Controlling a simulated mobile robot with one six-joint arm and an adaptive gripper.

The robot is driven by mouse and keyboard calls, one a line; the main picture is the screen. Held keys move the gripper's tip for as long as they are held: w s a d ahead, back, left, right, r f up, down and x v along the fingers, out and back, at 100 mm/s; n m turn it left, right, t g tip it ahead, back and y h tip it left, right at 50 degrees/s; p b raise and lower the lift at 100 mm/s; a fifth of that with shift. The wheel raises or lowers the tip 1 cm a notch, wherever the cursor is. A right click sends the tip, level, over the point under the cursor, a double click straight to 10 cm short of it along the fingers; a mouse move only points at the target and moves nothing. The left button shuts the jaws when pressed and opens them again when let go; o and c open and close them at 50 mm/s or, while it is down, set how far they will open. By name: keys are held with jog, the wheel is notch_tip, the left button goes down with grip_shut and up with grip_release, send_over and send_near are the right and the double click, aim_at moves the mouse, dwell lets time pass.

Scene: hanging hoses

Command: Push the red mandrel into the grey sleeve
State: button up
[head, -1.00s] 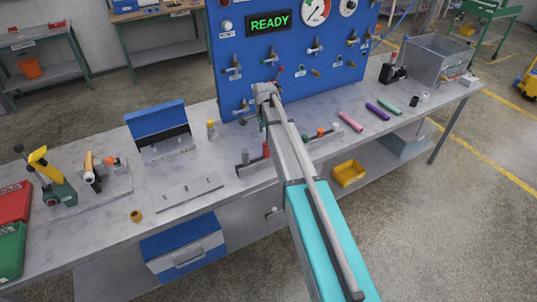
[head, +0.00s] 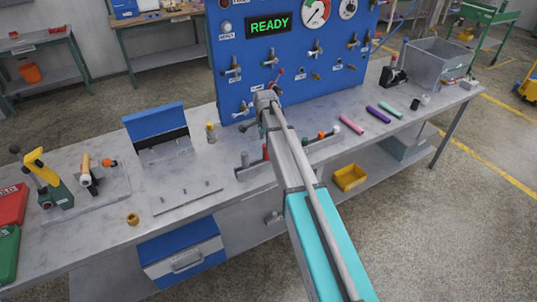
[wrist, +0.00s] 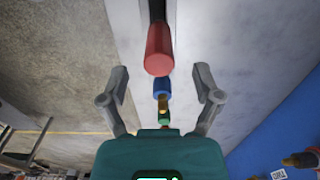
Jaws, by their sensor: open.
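The red mandrel (wrist: 158,50) shows in the wrist view as a red cylinder with a darker part beyond it. Its near end lies between and just ahead of my fingertips, apart from both. In the head view it is a small red piece (head: 266,152) at the rail on the bench, partly covered by my arm. A grey upright piece (head: 245,159) stands left of it; I cannot tell if it is the grey sleeve. My gripper (wrist: 161,76) is open and empty. In the head view its fingers are hidden behind my arm.
Blue, yellow and green pieces (wrist: 162,88) line up past the red one. The blue panel (head: 300,60) with valves stands behind the rail. A yellow bin (head: 349,177) sits on the lower shelf. The bench between the rail and the pink tube (head: 351,124) looks mostly clear.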

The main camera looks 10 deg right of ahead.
aim_at(266, 155)
jog(key=shift+w+d+f+b, duration=0.1)
jog(key=shift+f+b, duration=0.9)
jog(key=shift+f, duration=0.15)
jog(key=shift+w+d+f+b, duration=0.1)
jog(key=shift+f+b, duration=0.9)
jog(key=shift+f, duration=0.15)
grip_shut()
